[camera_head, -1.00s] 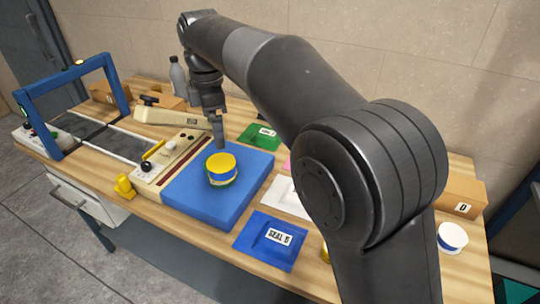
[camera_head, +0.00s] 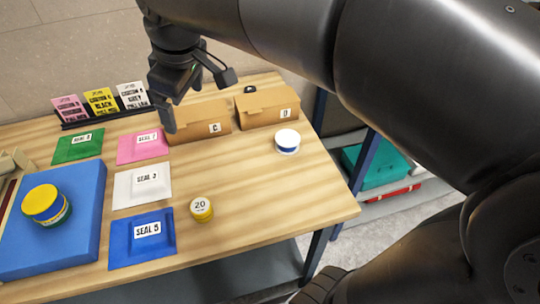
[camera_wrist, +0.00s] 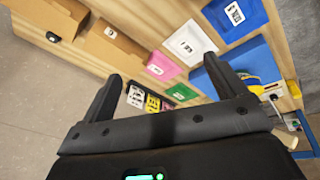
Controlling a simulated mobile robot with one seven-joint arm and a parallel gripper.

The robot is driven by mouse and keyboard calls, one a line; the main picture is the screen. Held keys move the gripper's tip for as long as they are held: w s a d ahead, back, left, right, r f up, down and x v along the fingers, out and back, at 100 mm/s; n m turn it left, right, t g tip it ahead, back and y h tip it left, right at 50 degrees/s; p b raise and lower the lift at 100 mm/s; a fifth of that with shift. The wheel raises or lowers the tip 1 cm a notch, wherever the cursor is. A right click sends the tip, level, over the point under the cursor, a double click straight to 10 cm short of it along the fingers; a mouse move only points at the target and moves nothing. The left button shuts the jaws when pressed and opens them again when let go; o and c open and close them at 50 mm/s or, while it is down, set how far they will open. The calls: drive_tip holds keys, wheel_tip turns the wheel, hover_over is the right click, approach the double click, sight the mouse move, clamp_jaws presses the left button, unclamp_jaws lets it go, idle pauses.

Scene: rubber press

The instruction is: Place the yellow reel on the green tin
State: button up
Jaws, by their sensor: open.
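In the wrist view the yellow reel (camera_wrist: 256,84) is partly visible at the right. My gripper (camera_head: 168,115) is open and empty, well to the right of the reel and above the back of the table. Its spread fingers (camera_wrist: 162,68) hold nothing.
Seal packets, such as the blue one (camera_head: 142,253), lie beside the blue block (camera_head: 88,215). Cardboard boxes (camera_head: 265,108) line the back. The table's right part is mostly clear.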

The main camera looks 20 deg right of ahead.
drive_tip(key=s+d+f+m+t, duration=0.1)
drive_tip(key=s+d+f+m, duration=0.3)
drive_tip(key=d, duration=0.4)
drive_tip(key=s+d+f+m+t+h, duration=0.1)
drive_tip(key=s+d+f+m, duration=0.4)
drive_tip(key=s+d+m, duration=0.2)
drive_tip(key=shift+s+d+m+t, duration=0.3)
drive_tip(key=shift+s+d, duration=0.25)
drive_tip(key=shift+s, duration=0.25)
drive_tip(key=shift+o, duration=0.4)
drive_tip(key=shift+r, duration=0.1)
